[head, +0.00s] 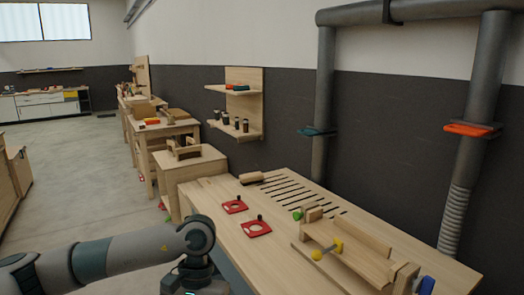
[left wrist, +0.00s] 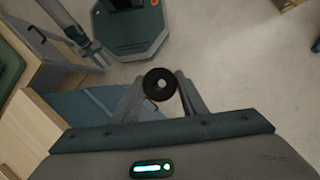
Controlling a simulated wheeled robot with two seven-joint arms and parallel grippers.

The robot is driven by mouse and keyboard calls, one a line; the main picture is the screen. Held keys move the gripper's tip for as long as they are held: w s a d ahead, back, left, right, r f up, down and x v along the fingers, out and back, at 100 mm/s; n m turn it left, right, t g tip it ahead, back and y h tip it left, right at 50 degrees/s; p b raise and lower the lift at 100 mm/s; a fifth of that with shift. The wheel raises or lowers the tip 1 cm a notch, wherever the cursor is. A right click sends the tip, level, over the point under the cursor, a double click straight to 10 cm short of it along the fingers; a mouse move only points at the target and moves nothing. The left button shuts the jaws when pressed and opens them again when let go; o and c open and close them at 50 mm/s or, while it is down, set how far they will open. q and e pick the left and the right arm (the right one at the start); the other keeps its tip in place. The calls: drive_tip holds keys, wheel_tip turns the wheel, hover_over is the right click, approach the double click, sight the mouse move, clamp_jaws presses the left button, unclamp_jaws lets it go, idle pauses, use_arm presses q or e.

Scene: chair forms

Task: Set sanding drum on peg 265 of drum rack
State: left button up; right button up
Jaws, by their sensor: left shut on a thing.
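The sanding drum (left wrist: 149,78), a small black ring with a light centre, is held between the fingertips of my left gripper (left wrist: 159,88) in the left wrist view. In the head view my left arm comes in low from the left, and its gripper end is cut off at the bottom edge beside the near bench. The drum does not show there. A grey arm-like part in the top left of the left wrist view looks like my right arm; its gripper (left wrist: 98,50) is too small to read. I cannot make out the drum rack or any peg number.
The near bench (head: 220,195) carries two red plates (head: 235,206) (head: 257,228), a brush (head: 252,178), slots and a wooden jig (head: 350,250) with a yellow clamp. A wall shelf (head: 245,88) holds several small dark cylinders. Grey pipes stand behind the bench. Floor at left is open.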

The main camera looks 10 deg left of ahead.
drive_tip(key=shift+w+a+r, duration=0.1)
drive_tip(key=shift+a+r, duration=0.05)
drive_tip(key=shift+a, duration=0.45)
